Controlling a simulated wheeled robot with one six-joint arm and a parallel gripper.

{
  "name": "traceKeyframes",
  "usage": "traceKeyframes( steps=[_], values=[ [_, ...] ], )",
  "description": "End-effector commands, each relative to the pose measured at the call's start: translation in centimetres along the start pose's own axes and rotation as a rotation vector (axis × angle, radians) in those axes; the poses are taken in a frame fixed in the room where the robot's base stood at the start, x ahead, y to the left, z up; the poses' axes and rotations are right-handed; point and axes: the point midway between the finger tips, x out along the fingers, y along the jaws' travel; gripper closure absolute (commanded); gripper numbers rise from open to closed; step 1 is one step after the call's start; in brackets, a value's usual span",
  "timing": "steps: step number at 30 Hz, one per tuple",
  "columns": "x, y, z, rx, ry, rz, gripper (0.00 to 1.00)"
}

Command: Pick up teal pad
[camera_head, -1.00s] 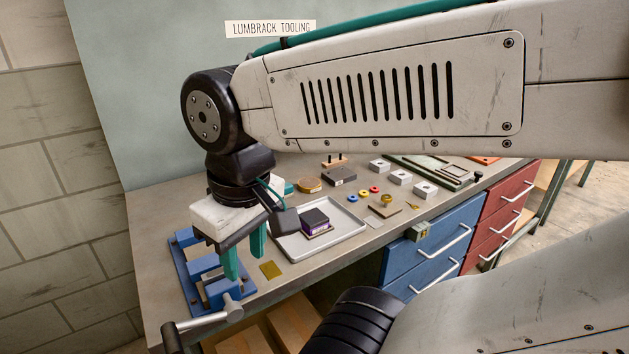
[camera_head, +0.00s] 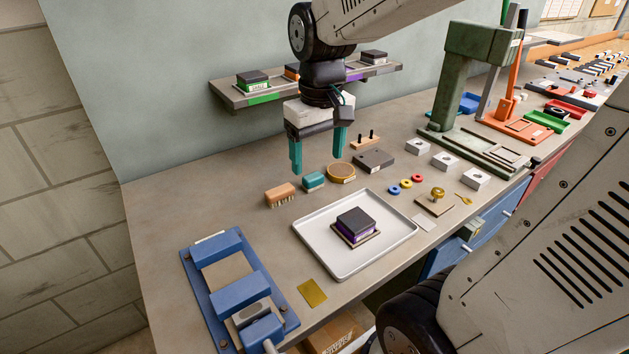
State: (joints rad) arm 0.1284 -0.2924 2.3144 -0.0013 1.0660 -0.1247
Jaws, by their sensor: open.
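The exact height of the fingers over the pad is hard to tell.
A grey tray (camera_head: 300,228) with a dark block (camera_head: 356,222) lies in front. A blue fixture (camera_head: 240,290) is at front left. A wall shelf (camera_head: 225,98) with several pads is behind my gripper.

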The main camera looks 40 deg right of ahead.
Motion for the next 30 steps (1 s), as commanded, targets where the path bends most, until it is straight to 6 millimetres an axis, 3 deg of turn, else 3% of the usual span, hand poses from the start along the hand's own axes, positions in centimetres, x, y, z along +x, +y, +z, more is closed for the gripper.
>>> traceKeyframes(
  steps=[1, 6, 12, 17, 30],
  values=[
    [1.1, 0.9, -2.0, 0.004, -0.017, -0.002, 0.27],
    [4.7, 3.7, -7.4, 0.005, -0.040, -0.005, 0.27],
    [7.7, 5.8, -10.7, 0.003, -0.051, -0.007, 0.27],
    [9.2, 6.3, -11.3, 0.000, -0.055, -0.008, 0.27],
    [14.8, 6.3, -10.6, 0.000, -0.056, -0.008, 0.27]
  ],
)
